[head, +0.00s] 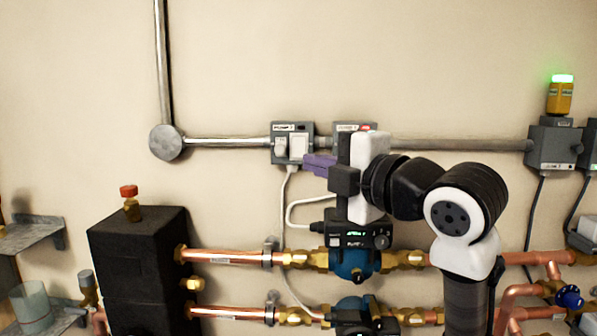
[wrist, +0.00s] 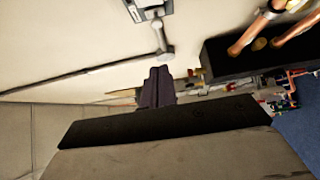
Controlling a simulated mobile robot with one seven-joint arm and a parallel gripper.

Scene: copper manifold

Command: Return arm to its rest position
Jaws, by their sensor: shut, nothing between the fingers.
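My gripper (head: 319,165) is raised in front of the wall, its purple fingers pointing left in the head view. The fingers are together and hold nothing. They overlap the area by the grey switch box (head: 299,130) in the picture; whether they touch it I cannot tell. In the wrist view the purple fingers (wrist: 158,87) are closed side by side. My arm bends over from the lower right and covers part of a second switch box (head: 352,127).
Copper pipes (head: 228,257) with brass fittings and a blue pump (head: 352,262) run below my gripper. A black block (head: 140,250) stands at the left. A box with a lit green lamp (head: 561,93) is on the right. The upper wall is clear apart from conduit (head: 160,60).

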